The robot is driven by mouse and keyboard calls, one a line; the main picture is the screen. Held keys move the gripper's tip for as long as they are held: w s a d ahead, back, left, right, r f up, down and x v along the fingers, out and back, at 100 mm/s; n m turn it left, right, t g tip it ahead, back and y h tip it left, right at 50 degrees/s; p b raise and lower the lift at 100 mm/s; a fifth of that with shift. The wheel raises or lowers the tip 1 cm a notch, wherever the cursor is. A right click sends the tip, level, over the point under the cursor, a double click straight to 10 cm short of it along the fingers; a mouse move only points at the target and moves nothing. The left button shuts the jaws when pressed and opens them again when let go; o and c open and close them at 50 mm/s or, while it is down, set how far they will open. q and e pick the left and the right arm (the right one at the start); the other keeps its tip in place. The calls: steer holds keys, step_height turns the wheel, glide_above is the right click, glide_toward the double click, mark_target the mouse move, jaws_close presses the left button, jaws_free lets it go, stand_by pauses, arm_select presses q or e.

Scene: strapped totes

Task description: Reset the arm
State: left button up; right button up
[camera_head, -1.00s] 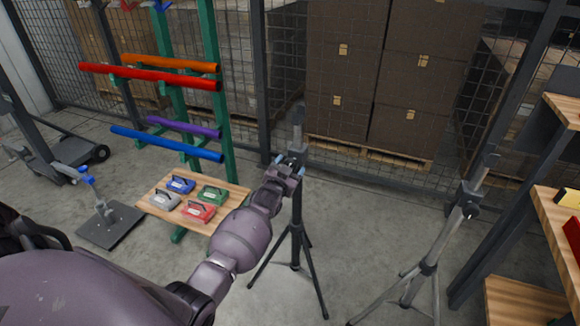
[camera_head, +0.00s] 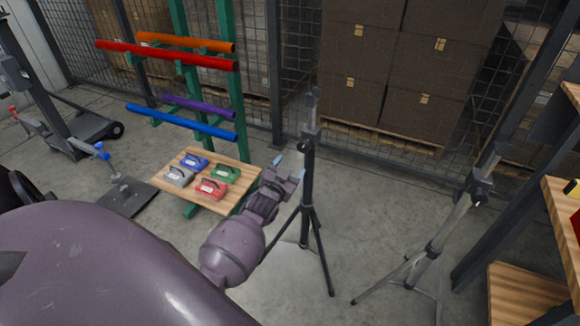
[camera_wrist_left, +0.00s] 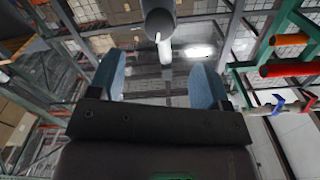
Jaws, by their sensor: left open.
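My left gripper (camera_head: 289,168) is open and empty, just left of the upright black tripod stand (camera_head: 309,185) in the head view. A small gap seems to lie between its blue fingertips and the pole, though depth is hard to judge. In the left wrist view the two blue fingers of the gripper (camera_wrist_left: 158,72) stand wide apart with nothing between them. A dark round post end (camera_wrist_left: 158,22) shows beyond them at the top. My right gripper is not in view.
A wooden board (camera_head: 232,198) with several coloured handled blocks lies left of my arm. A green rack (camera_head: 180,70) with coloured bars stands behind it. A grey tripod (camera_head: 440,230) and wooden shelves (camera_head: 520,300) are at right. Stacked cartons (camera_head: 400,60) are behind mesh.

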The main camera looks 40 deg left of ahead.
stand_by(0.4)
arm_select(q)
steer(key=s+d+g+h, duration=0.2)
steer(key=s+d+g, duration=0.1)
steer(key=s+d, duration=0.55)
steer(key=s+d+f+g, duration=0.1)
steer(key=s+f, duration=0.2)
steer(key=s, duration=0.3)
steer(key=s+d+f+g+h, duration=0.1)
steer(key=s+d+f, duration=0.1)
steer(key=s, duration=0.5)
steer(key=s+d+f+g+h, duration=0.1)
steer(key=s+d+f, duration=0.1)
steer(key=s, duration=0.5)
steer(key=shift+s+d+f+g, duration=0.15)
steer(key=shift+d+f+g, duration=0.15)
steer(key=shift+f, duration=0.55)
